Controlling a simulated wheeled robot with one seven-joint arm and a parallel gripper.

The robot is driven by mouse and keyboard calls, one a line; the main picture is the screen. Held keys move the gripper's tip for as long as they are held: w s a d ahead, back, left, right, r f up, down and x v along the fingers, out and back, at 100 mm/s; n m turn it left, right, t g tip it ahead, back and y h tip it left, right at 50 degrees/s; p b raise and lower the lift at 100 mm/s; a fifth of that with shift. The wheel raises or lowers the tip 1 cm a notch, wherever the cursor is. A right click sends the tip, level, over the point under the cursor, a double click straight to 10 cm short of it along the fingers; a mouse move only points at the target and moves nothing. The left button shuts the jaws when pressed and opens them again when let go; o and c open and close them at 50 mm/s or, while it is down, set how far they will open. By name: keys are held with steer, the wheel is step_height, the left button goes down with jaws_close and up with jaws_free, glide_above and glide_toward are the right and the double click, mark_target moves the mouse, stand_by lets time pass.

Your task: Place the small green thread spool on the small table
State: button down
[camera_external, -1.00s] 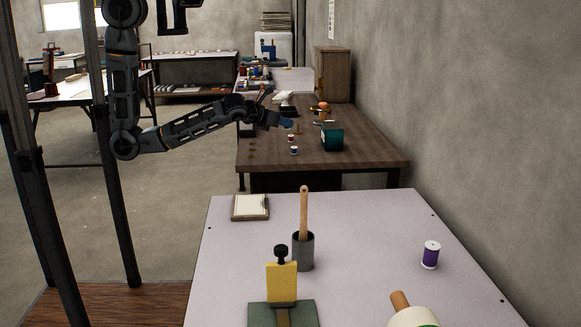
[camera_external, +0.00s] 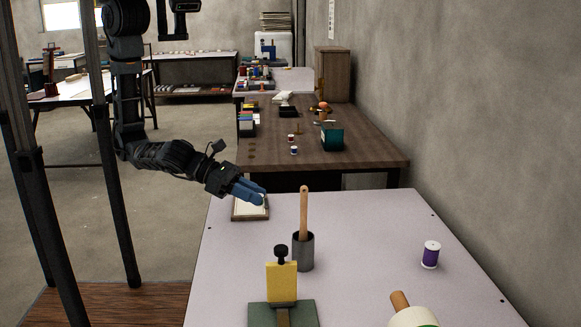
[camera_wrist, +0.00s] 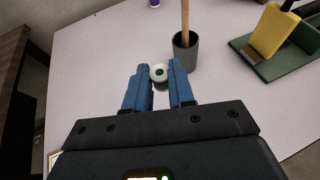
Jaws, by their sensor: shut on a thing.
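My gripper (camera_external: 256,193) has blue fingers and is above the far left part of the white table (camera_external: 350,225). In the wrist view, my gripper (camera_wrist: 166,78) is shut on the small green thread spool (camera_wrist: 159,73), held at the fingertips. Its pale round end with a green centre faces the camera. In the external view the spool is hidden or too small to make out.
A grey cup (camera_external: 303,252) with a wooden stick stands close to the right of my gripper. A small pale pad (camera_external: 245,210) lies under the fingers. A yellow block on a green base (camera_external: 282,285) and a purple spool (camera_external: 431,255) stand nearer. The table's middle right is clear.

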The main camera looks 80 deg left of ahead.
steer(key=s+d+f+m+g+h, duration=0.2)
steer(key=s+d+m+h, duration=0.1)
steer(key=s+d, duration=0.5)
glide_above(260, 250)
step_height(260, 250, down, 7)
steer(key=shift+r, duration=0.2)
steer(key=shift+t, duration=0.3)
steer(key=shift+f+b, duration=0.5)
steer(key=shift+f, duration=1.5)
steer(key=shift+f, duration=0.15)
steer(key=c, duration=1)
jaws_free()
steer(key=shift+o, duration=0.2)
